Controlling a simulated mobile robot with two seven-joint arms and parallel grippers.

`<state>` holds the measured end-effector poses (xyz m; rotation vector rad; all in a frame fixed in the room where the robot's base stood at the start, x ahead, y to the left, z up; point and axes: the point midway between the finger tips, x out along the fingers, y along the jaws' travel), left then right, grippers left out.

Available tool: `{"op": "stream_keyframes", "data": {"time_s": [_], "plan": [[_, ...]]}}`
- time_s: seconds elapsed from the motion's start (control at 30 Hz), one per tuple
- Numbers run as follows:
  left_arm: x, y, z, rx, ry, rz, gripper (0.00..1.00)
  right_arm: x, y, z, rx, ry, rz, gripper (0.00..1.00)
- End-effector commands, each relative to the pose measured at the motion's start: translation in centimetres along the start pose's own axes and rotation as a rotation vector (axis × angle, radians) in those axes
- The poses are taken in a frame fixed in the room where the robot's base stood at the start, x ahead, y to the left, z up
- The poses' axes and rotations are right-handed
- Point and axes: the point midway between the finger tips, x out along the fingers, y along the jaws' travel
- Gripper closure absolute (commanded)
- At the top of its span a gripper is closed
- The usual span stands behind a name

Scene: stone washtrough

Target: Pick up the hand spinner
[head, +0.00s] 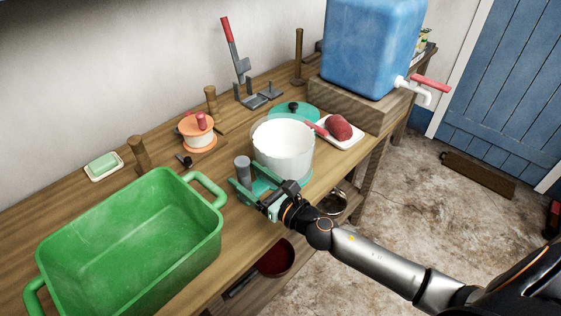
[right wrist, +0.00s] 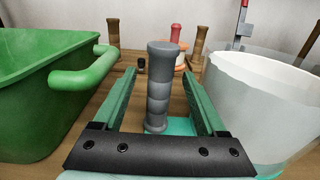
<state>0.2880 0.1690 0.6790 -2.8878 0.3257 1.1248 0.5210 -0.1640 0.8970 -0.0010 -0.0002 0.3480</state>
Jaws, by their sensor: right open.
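What I take to be the hand spinner (head: 283,147) is a white drum in a clear tub with a teal base, on the wooden bench. In the right wrist view its drum (right wrist: 265,105) stands at the right. An upright grey ribbed handle (head: 243,170) rises at its left side from a teal foot. My right gripper (head: 247,187) is open, with its green fingers either side of this handle (right wrist: 160,90). Gaps show between handle and fingers in the right wrist view. My left gripper is not in view.
A green basin (head: 135,240) stands close left of my right gripper. Behind are an orange-rimmed spool-like object (head: 198,133) and a teal lid (head: 295,112). A white tray (head: 350,143) with a red item and a blue water tank (head: 368,45) stand to the right.

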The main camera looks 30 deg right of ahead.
Motion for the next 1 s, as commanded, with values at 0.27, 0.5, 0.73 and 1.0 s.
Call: {"op": "stream_keyframes", "data": {"time_s": [0.27,0.5,0.73,1.0], "plan": [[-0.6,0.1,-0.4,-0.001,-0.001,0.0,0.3,3.6,-0.1,0.6,0.002,-0.001,0.0,0.26],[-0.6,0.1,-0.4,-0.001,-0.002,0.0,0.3,5.1,-0.1,0.5,0.001,0.0,0.001,0.26],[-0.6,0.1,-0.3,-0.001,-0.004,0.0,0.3,5.0,-0.1,0.5,0.001,0.0,0.001,0.33],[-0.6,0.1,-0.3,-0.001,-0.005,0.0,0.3,5.0,-0.1,0.5,0.001,0.0,0.001,0.63]]}}
